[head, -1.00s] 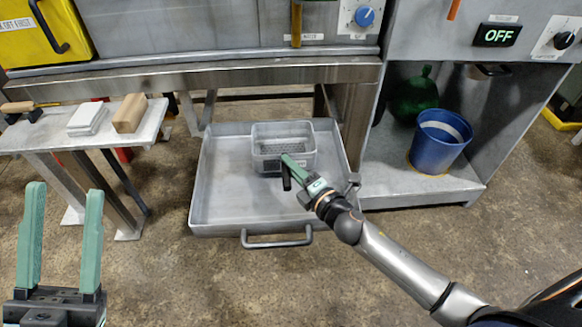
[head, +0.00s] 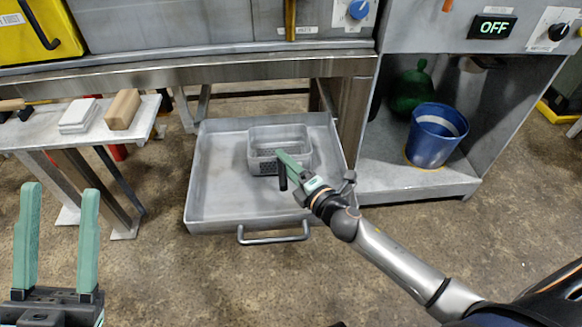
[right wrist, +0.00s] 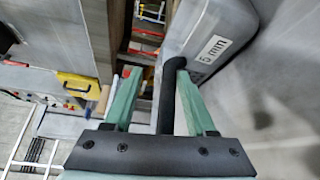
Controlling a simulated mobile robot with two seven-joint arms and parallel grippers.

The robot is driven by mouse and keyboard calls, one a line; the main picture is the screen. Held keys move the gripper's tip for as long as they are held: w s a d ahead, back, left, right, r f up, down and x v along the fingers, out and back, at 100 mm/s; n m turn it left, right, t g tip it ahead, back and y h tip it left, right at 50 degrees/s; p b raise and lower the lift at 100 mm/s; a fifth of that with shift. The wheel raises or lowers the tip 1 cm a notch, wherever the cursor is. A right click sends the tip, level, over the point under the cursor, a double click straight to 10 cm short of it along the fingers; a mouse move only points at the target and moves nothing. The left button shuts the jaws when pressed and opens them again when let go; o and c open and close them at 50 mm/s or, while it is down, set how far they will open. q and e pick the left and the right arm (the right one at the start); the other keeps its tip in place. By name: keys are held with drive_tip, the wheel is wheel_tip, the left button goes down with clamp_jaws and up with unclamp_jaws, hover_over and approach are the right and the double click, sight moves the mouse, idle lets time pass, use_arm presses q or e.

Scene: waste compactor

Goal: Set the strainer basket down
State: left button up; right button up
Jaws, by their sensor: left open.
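The grey strainer basket (head: 262,164) stands in the rear part of the wide metal tray (head: 212,205) in the head view. Its side with a "5 mm" label (right wrist: 232,40) shows at the upper right in the right wrist view. My right gripper (head: 288,172) is at the basket's near side. In the right wrist view its two green fingers (right wrist: 158,80) stand apart, on either side of the basket's black handle (right wrist: 167,105), with a gap on the left. The basket's underside is hidden. My left gripper (head: 58,208) is open and empty at the lower left.
A side bench (head: 40,136) with a white block and a wooden block stands left. A blue bucket (head: 430,148) and a green bag (head: 410,90) sit on the lower shelf at right. The tray's left part is bare.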

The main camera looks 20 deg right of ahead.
drive_tip(key=r+p+v, duration=0.1)
drive_tip(key=v, duration=1.1)
drive_tip(key=shift+p, duration=0.3)
drive_tip(key=shift+r, duration=0.1)
idle(0.4)
